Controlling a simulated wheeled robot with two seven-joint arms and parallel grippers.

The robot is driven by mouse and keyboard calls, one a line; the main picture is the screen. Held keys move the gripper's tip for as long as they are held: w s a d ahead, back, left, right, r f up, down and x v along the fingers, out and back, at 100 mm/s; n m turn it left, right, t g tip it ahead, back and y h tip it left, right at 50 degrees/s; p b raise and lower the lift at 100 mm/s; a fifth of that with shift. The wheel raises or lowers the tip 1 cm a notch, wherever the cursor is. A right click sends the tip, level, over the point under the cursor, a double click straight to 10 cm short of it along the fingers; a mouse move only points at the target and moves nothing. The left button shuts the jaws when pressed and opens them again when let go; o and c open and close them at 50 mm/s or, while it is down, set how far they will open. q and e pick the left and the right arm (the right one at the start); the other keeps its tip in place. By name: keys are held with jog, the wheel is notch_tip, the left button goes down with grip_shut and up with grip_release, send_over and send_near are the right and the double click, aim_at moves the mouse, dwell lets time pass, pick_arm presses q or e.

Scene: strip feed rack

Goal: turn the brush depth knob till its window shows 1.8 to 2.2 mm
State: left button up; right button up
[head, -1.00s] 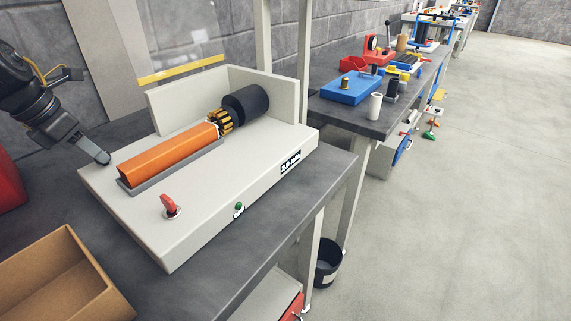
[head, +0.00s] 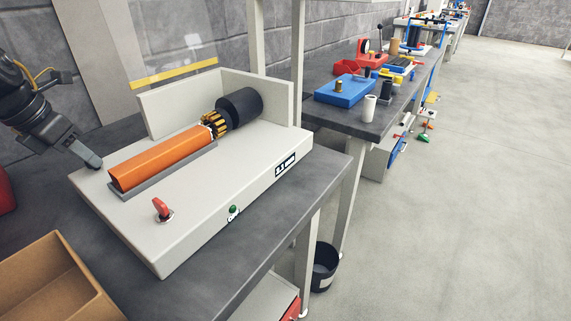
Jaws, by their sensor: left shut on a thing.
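The grey-white machine (head: 215,200) stands on the dark bench, with an orange bar (head: 160,157) on its top in front of a black-and-gold brush (head: 216,123) and a black cylinder (head: 240,103). The black window (head: 285,165) on its front face carries small white text that looks like 3.1 mm, though the first digit is hard to read. My left gripper (head: 93,161) is shut at the machine's left end, on the brush depth knob, which is hidden behind the fingers and the machine's edge. My right gripper is not in view.
A red lever (head: 161,209) stands on the machine's top, and a green button (head: 233,210) is on its front. An open cardboard box (head: 50,275) sits at the lower left. A second bench (head: 385,125) with a blue tray (head: 348,89) is behind, and a dark bin (head: 324,265) is on the floor.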

pick_arm(q)
jog(key=shift+w+r, duration=0.1)
jog(key=shift+r, duration=0.05)
dwell(0.3)
jog(key=o, duration=0.6)
jog(key=shift+c, duration=0.2)
jog(key=shift+r+p, duration=0.5)
jog(key=shift+p, duration=0.05)
jog(key=shift+r+p, duration=1.8)
jog(key=shift+r, duration=0.6)
